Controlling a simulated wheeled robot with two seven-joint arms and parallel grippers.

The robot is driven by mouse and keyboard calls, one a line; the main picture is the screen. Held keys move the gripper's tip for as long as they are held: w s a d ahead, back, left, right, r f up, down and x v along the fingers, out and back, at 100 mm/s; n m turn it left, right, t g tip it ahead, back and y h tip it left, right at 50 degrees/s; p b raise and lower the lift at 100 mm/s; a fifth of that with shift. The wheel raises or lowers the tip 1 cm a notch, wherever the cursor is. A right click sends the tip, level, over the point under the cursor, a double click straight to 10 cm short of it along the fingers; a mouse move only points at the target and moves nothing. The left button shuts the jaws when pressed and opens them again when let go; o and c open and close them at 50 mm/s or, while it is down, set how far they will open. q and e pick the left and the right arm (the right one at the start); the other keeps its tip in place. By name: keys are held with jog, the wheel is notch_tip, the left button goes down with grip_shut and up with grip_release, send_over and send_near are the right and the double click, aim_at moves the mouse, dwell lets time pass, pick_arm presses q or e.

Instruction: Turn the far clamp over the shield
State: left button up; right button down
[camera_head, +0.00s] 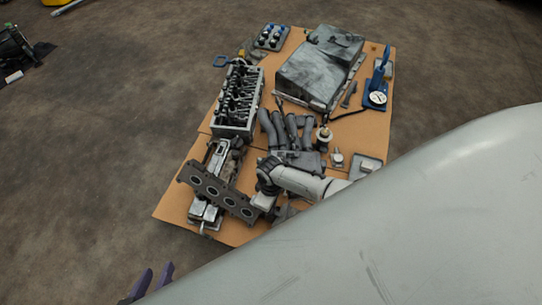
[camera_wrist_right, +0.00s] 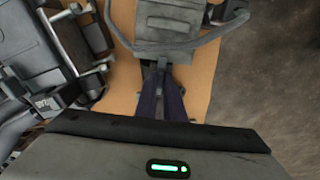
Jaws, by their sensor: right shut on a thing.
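In the right wrist view, my right gripper (camera_wrist_right: 160,84) has its two dark purple fingers close together. They are shut on a small grey piece (camera_wrist_right: 161,62), which looks like the clamp; its tip is partly hidden between the fingers. Just beyond it is a grey plate (camera_wrist_right: 170,28), perhaps the shield, with a curved grey bar across it. I cannot tell whether the clamp lies over the plate. In the head view, my left gripper (camera_head: 154,282) shows at the bottom left, its two purple fingers apart and empty, over the floor.
A brown board (camera_head: 178,190) bears a cylinder head (camera_head: 239,98), a flat gasket (camera_head: 215,191), curved grey pipes (camera_head: 270,128), a worn grey cover (camera_head: 318,68) and a blue tool stand (camera_head: 377,82). A large pale surface blocks the lower right. Bare floor lies left of the board.

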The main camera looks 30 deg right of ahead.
jog(key=shift+w, duration=0.1)
dwell(0.3)
jog(key=c, duration=1.9)
grip_release()
jog(key=shift+o, duration=0.2)
pick_arm(q)
jog(key=shift+d, duration=0.1)
pick_arm(e)
jog(key=shift+r, duration=0.15)
